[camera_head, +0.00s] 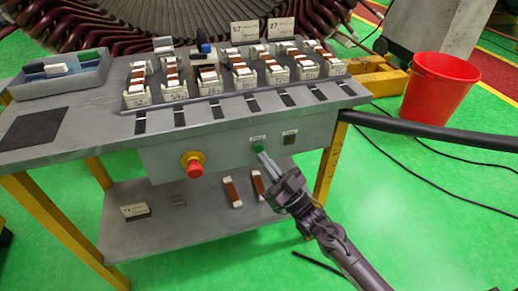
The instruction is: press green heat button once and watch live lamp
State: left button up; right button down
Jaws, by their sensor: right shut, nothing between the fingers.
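The green button (258,148) is on the front panel (225,150) of the grey bench, under a small label. My right gripper (263,158) is shut and empty, with its fingertips at or just below the green button; I cannot tell whether they touch it. A small dark square (290,137) with a label above it sits right of the button on the panel; it looks like the lamp and appears unlit. My left gripper is not in view.
A red emergency-stop knob (194,167) on a yellow base sticks out left of the button. Rows of coil pieces (208,82) stand on the bench top. The lower shelf (165,232) holds two loose coils and a card. A red bucket (440,88) and black cables lie to the right.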

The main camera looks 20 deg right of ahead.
jog(key=shift+w, duration=0.2)
dwell(0.4)
jog(key=shift+w, duration=0.25)
jog(key=shift+w+b, duration=0.35)
jog(key=shift+b, duration=0.05)
dwell(0.6)
jog(key=shift+s+r, duration=0.1)
dwell(0.5)
jog(key=shift+s+p, duration=0.5)
jog(key=shift+s, duration=0.2)
jog(key=shift+s+d+p, duration=0.1)
jog(key=shift+s+p, duration=1.3)
jog(key=shift+s, duration=1.1)
dwell(0.5)
